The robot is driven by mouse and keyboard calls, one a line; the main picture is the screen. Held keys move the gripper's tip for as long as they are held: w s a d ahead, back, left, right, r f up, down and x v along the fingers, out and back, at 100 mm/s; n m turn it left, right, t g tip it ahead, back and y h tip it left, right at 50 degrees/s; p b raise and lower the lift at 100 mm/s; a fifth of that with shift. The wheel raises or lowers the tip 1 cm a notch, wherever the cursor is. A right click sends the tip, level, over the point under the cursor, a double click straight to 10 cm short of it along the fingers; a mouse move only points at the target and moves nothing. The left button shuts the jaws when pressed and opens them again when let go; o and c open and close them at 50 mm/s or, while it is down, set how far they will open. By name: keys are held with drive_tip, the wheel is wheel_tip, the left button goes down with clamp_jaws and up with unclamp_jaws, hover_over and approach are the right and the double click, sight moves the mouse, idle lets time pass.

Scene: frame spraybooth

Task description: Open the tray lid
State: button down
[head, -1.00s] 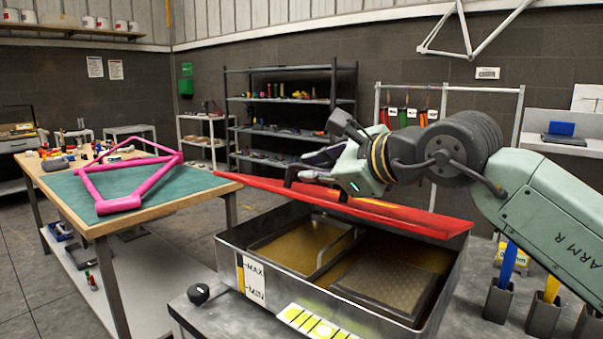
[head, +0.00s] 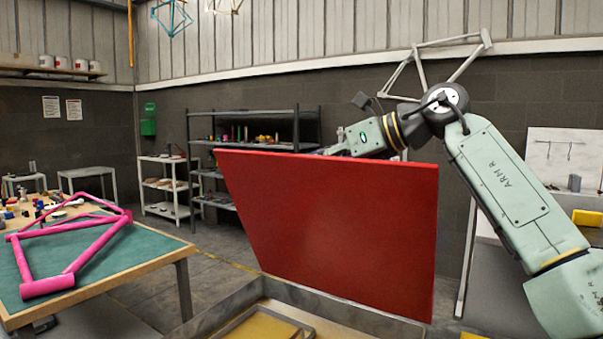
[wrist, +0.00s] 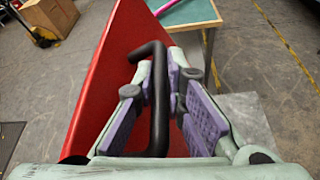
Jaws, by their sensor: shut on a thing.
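The red tray lid (head: 330,230) stands steeply raised above the metal tray (head: 222,309), its broad face toward the head camera. Part of the tray's inside, with a yellowish floor, shows below it. In the wrist view the lid (wrist: 105,75) is on the left, with a black bar handle (wrist: 159,105) on it. My gripper (wrist: 166,90) has its purple-padded fingers on either side of this handle and is shut on it. In the head view my gripper is at the lid's top edge, its fingers mostly hidden behind the lid.
A wooden table (head: 150,270) with a green mat and a pink bicycle frame (head: 75,250) stands at the left. Dark shelves (head: 255,135) stand behind the lid. Open floor lies between the table and the shelves.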

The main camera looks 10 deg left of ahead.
drive_tip(key=shift+w+d+r, duration=0.15)
drive_tip(key=shift+w+d, duration=0.1)
drive_tip(key=shift+w, duration=0.45)
drive_tip(key=shift+w+d+r, duration=0.2)
drive_tip(key=shift+w, duration=0.45)
drive_tip(key=shift+w+d+r, duration=0.15)
drive_tip(key=shift+w+d, duration=0.1)
drive_tip(key=shift+w, duration=0.45)
drive_tip(key=c, duration=1.7)
unclamp_jaws()
drive_tip(key=shift+o, duration=0.2)
drive_tip(key=v, duration=1.2)
drive_tip(key=shift+c, duration=0.5)
